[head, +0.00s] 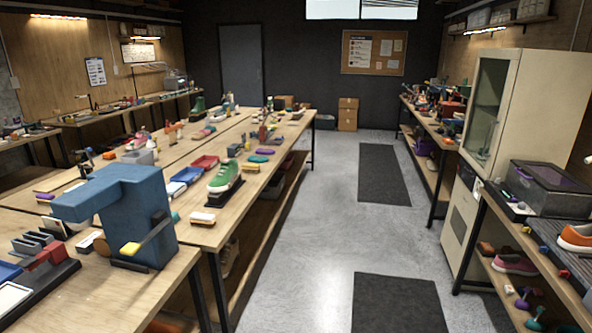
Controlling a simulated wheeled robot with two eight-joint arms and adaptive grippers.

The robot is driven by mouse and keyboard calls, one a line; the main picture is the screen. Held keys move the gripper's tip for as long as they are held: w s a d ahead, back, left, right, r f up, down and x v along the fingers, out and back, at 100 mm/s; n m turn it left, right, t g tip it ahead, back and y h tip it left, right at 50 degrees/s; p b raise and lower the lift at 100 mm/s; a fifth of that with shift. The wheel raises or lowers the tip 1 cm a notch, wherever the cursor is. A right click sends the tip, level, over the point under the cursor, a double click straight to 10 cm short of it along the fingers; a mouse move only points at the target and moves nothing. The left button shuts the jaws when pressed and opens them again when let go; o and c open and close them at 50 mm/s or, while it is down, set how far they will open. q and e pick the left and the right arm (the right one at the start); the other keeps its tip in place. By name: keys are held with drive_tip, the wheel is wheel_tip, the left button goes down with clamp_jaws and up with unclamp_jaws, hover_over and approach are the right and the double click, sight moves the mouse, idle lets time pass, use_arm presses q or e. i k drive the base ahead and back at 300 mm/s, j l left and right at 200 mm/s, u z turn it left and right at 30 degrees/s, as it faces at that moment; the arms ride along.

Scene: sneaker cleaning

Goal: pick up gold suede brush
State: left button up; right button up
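No brush can be told for certain as the gold suede brush. A small brush with a tan-gold top and pale bristles (202,219) lies on the long wooden table (203,235), near its right edge. A similar pale-and-tan block (251,167) lies farther back on the same table, beyond the green sneaker (224,177). At this size I cannot tell whether suede bristles are on either one. Neither of my grippers is in view.
A large blue machine (130,205) with a yellow part stands at the near left table. The grey aisle floor (300,265) is open, with dark mats (398,303). A cabinet (535,105) and shelving stand at the right.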

sight(249, 168)
drive_tip(key=i, duration=2.45)
drive_tip(key=i+u, duration=0.1)
drive_tip(key=i, duration=0.35)
drive_tip(key=i+l+u, duration=0.1)
drive_tip(key=i, duration=0.4)
drive_tip(key=i+l+u, duration=0.15)
drive_tip(key=i, duration=0.3)
drive_tip(key=i+l+u, duration=0.1)
drive_tip(key=i, duration=0.35)
